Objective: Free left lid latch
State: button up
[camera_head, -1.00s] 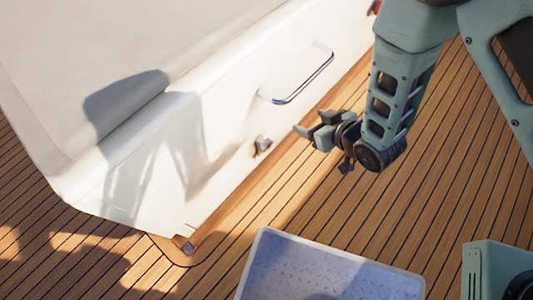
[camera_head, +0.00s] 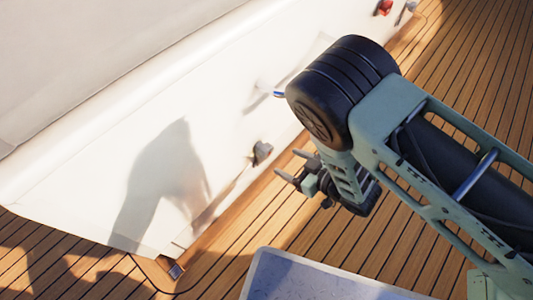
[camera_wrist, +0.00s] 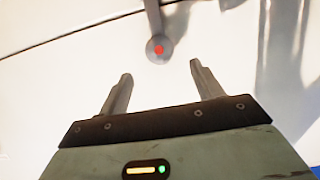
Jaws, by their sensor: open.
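The left lid latch (camera_head: 262,152) is a small dark grey fitting on the lower white side of the hatch. In the wrist view the latch (camera_wrist: 158,48) shows a round grey base with a red centre and a grey lever running up out of the frame. My gripper (camera_head: 289,164) is open and empty, just to the right of the latch and apart from it. In the wrist view my gripper (camera_wrist: 160,70) has its two fingers spread, with the latch beyond the tips and about midway between them.
A metal handle (camera_head: 279,94) on the hatch side is mostly hidden by my arm. A red fitting (camera_head: 384,8) sits farther along the hatch. A pale tray (camera_head: 310,278) stands on the teak deck (camera_head: 230,235) at the bottom. The deck left of the tray is clear.

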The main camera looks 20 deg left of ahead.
aim_at(269, 153)
jog(key=b+x, duration=0.4)
jog(key=x, duration=0.6)
jog(key=shift+w+a, duration=0.1)
jog(key=shift+w, duration=0.05)
jog(key=c, duration=1)
